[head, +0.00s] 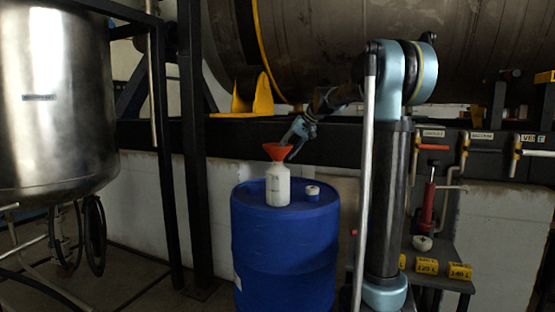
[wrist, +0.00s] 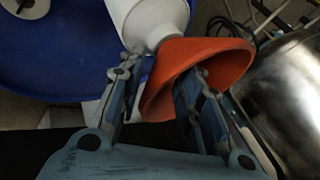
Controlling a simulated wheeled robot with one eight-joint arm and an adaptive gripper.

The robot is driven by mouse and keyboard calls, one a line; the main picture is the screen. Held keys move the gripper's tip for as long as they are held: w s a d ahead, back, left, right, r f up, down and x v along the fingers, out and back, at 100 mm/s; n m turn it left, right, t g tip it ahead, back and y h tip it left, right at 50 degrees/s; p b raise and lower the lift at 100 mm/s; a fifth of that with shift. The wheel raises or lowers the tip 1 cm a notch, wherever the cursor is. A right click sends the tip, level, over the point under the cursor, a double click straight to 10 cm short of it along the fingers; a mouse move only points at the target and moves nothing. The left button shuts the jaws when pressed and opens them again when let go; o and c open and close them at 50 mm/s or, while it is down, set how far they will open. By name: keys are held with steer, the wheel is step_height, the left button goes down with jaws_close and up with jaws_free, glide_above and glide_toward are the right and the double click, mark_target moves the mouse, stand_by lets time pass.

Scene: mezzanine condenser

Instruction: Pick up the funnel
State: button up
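An orange funnel (head: 277,152) sits mouth up in the neck of a white bottle (head: 278,188). The bottle stands upright on a blue drum (head: 285,255). My gripper (head: 292,143) is at the funnel's right rim, coming from above. In the wrist view the funnel (wrist: 212,52) lies between the fingers of my gripper (wrist: 163,76). One finger reaches into its mouth and the other is outside its wall. The fingers are apart, with a gap visible beside the wall. The white bottle (wrist: 147,18) also shows there. The inner fingertip is partly hidden by the funnel.
A small white cap-like item (head: 312,193) is on the drum's right side. A steel tank (head: 55,110) stands at left, with a dark post (head: 193,150) between. A large horizontal vessel (head: 310,50) is behind. A low table with yellow blocks (head: 427,266) is at right.

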steer(key=shift+f, duration=0.1)
jaws_close()
stand_by(0.3)
